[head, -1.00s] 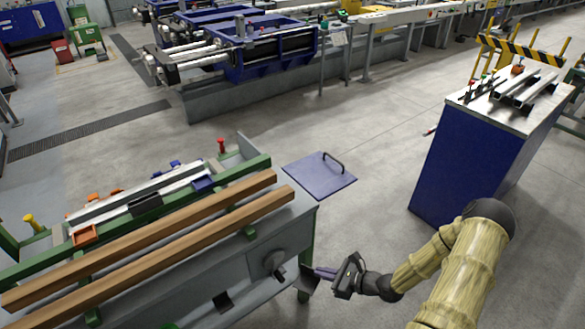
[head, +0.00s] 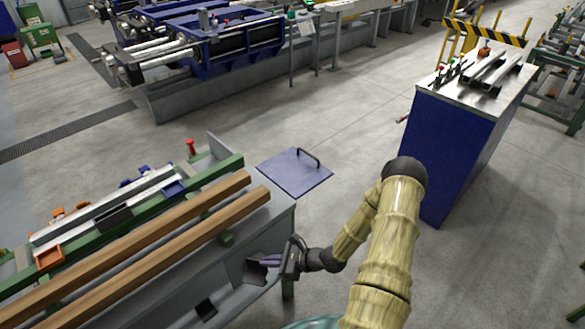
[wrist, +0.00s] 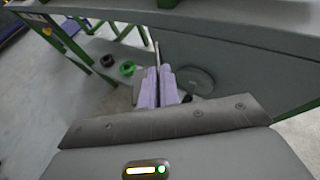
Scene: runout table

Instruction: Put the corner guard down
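My gripper (head: 268,261) has purple fingers and is shut on a dark grey, thin piece, which I take to be the corner guard (head: 255,274). It is held in front of the grey side of the runout table (head: 225,268), near its right end and below the top edge. In the wrist view, the two purple fingers (wrist: 160,88) are close together, with a thin grey edge of the guard (wrist: 157,56) between and above them. Most of the guard is hidden by the fingers there. I cannot tell whether it touches the table.
Two brown bars (head: 150,245) lie along the runout table. A blue plate with a handle (head: 294,173) is on the floor behind it. A blue cabinet (head: 455,150) with metal profiles on top stands at the right. A black ring (wrist: 103,60) and green ring (wrist: 126,68) show in the wrist view.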

